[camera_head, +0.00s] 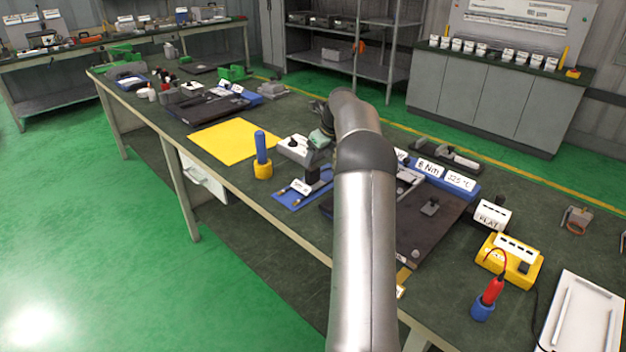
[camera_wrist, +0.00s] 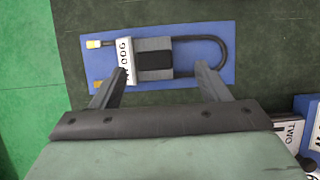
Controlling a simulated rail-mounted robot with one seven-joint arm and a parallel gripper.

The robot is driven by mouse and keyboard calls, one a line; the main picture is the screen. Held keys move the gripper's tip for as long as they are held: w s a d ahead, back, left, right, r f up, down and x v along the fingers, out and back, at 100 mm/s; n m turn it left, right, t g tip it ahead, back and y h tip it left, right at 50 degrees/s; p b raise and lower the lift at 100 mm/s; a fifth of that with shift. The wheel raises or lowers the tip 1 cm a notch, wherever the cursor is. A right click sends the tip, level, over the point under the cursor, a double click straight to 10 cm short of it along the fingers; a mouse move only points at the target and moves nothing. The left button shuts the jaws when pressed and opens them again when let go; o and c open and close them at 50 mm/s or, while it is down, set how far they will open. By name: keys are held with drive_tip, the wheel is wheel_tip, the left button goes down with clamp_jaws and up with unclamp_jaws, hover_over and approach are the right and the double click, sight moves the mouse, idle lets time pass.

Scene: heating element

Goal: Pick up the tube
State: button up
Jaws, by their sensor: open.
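The tube is a dark U-shaped heating tube (camera_wrist: 222,52) on a blue mat (camera_wrist: 215,30) in the wrist view. Its bend is at the right, and one pale end (camera_wrist: 93,44) shows at the left. A grey block with a black middle (camera_wrist: 153,60) and a white label (camera_wrist: 125,60) sit across its straight part. My gripper (camera_wrist: 159,80) is open over the mat, one finger either side of the block in the picture, with nothing held.
A yellow mat (camera_head: 235,141) and a blue cylinder in a yellow base (camera_head: 262,150) are to the left. A dark plate (camera_head: 430,225), a yellow device (camera_head: 509,260) and a white tray (camera_head: 582,320) are to the right. The bench's front edge is close to the blue mat.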

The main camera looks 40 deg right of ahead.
sight(313, 168)
drive_tip(key=shift+s+a+x, duration=0.1)
drive_tip(key=shift+a+x, duration=0.1)
drive_tip(key=shift+x, duration=1.3)
drive_tip(key=shift+s+a+x, duration=0.1)
drive_tip(key=shift+a+x, duration=0.1)
drive_tip(key=shift+x, duration=1.25)
drive_tip(key=c, duration=1.2)
